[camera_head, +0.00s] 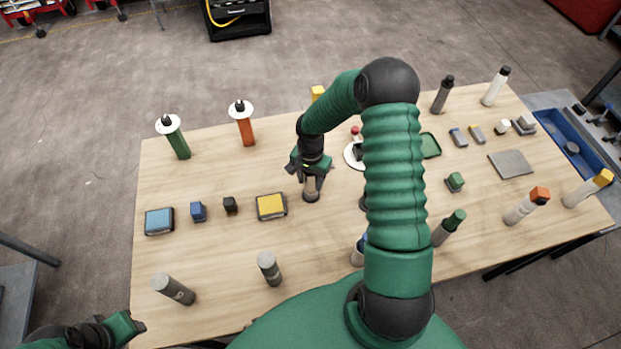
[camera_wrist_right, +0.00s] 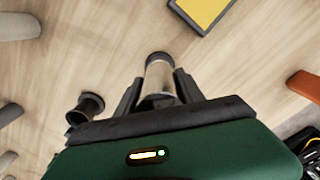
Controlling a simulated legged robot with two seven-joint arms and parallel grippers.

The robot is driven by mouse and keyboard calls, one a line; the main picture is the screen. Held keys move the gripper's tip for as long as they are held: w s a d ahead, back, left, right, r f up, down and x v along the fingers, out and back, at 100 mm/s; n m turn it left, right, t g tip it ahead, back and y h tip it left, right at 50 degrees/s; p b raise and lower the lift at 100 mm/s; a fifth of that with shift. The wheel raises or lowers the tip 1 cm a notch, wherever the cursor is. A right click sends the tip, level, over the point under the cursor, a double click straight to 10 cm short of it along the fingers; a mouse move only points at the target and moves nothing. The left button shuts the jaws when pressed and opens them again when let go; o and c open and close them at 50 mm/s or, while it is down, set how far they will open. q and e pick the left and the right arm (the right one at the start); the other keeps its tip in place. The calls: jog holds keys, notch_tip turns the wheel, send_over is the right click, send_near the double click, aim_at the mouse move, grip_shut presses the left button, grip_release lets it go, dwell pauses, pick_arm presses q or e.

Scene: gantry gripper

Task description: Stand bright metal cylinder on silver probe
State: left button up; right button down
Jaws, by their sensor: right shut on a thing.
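My right gripper (camera_head: 311,183) is over the middle of the table, pointing down. It is shut on a metal cylinder (camera_head: 311,196) with a dark end. In the right wrist view this cylinder (camera_wrist_right: 159,76) stands out between the two fingers. Whether it touches the table is unclear. A short round piece with a dark top (camera_wrist_right: 88,103) stands beside the gripper in the wrist view; in the head view my arm mostly hides it (camera_head: 363,203). I cannot tell whether it is the silver probe. Part of my left gripper (camera_head: 122,327) shows at the lower left; its jaws are unclear.
A yellow-topped block (camera_head: 271,207) lies just left of the right gripper. Grey cylinders (camera_head: 268,268) (camera_head: 174,289) are at the table's near side. Green (camera_head: 177,140) and orange (camera_head: 243,125) bottles stand at the back left. Bare wood (camera_head: 220,170) lies between.

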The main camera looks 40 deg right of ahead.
jog(key=shift+d+f, duration=0.25)
jog(key=shift+f, duration=0.2)
jog(key=shift+a, duration=0.1)
jog(key=c, duration=0.7)
grip_release()
jog(key=shift+a, duration=0.2)
jog(key=shift+d+r, duration=0.15)
jog(key=shift+r, duration=0.1)
jog(key=r, duration=0.7)
jog(key=r+b, duration=0.1)
jog(key=r, duration=0.3)
jog(key=shift+a+r, duration=0.35)
jog(key=shift+s+a+r+n+t, duration=0.5)
jog(key=shift+s+a+n, duration=1.15)
jog(key=shift+a+n, duration=1)
jog(key=shift+s+a+r+n+t, duration=0.5)
jog(key=shift+s+a+n, duration=1.3)
jog(key=shift+a, duration=1.6)
jog(key=shift+s+a+r+n+t, duration=0.3)
jog(key=shift+s+a+r+n, duration=0.4)
jog(key=shift+s+a+n, duration=1.4)
